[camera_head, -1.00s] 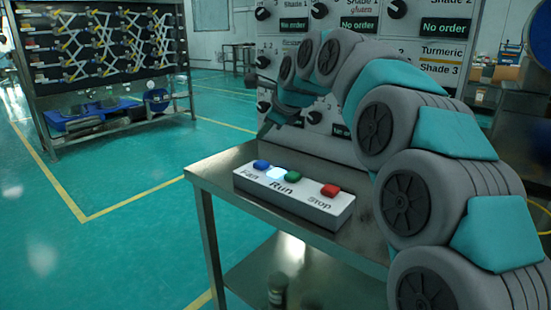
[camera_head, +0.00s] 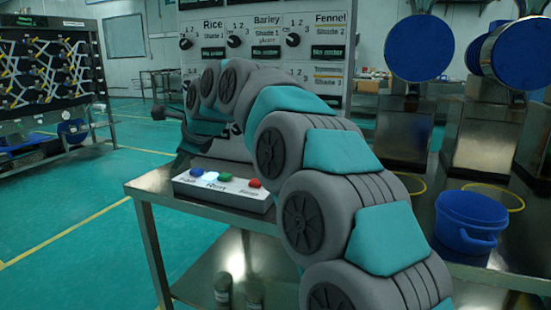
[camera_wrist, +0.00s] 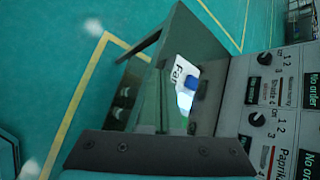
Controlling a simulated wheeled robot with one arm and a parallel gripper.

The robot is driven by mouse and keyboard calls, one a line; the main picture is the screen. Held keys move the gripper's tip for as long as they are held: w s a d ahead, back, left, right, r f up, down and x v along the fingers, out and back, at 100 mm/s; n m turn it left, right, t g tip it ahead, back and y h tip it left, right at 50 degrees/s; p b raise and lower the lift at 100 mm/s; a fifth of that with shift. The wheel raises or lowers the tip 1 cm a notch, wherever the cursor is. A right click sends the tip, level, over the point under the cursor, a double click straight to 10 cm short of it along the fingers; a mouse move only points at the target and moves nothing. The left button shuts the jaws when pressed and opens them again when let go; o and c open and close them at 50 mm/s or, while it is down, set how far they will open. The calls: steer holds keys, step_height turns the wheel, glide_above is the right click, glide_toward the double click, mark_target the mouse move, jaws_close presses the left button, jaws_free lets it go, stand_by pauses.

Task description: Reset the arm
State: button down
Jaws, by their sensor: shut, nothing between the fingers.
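My arm rises from the lower right of the head view, arches over the table and ends in a dark gripper (camera_head: 162,112) at the left, in front of the control panel. The gripper is shut and empty. It is above the button box (camera_head: 222,191) and apart from it. The box has a blue, a white lit-looking, a green and a red button. In the wrist view, the dark plate of my wrist (camera_wrist: 155,150) crosses the bottom. The Fan end of the box with its blue button (camera_wrist: 190,82) shows beyond it, partly hidden.
The metal table (camera_head: 150,184) carries the box, with jars on its lower shelf. The control panel (camera_head: 262,22) with knobs stands behind. A blue bucket (camera_head: 470,218) and machines with blue round covers (camera_head: 418,47) are at the right. Open green floor lies at the left.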

steer(key=s+d+f+n+g+h, duration=0.1)
steer(key=s+d+f+n+h, duration=0.15)
steer(key=s+d+f, duration=0.45)
steer(key=s+d+f+n+g+h, duration=0.1)
steer(key=s+d+f+n, duration=0.3)
steer(key=d, duration=0.5)
steer(key=s+d+f+n+g+h, duration=0.1)
steer(key=s+d+f+n, duration=0.25)
steer(key=s+d, duration=0.4)
steer(key=s+d+f+n+g, duration=0.1)
steer(key=s+d+f, duration=0.3)
steer(key=s, duration=0.4)
steer(key=s+d+f+n+g+h, duration=0.1)
steer(key=s+d+f+n+g, duration=0.1)
steer(key=s, duration=0.6)
steer(key=s+d+f+n+g+h, duration=0.1)
steer(key=s+d+f+n, duration=0.3)
steer(key=s+d+f, duration=0.2)
steer(key=shift+s+d+f+g, duration=0.4)
steer(key=shift+s+d, duration=0.65)
steer(key=shift+s, duration=0.15)
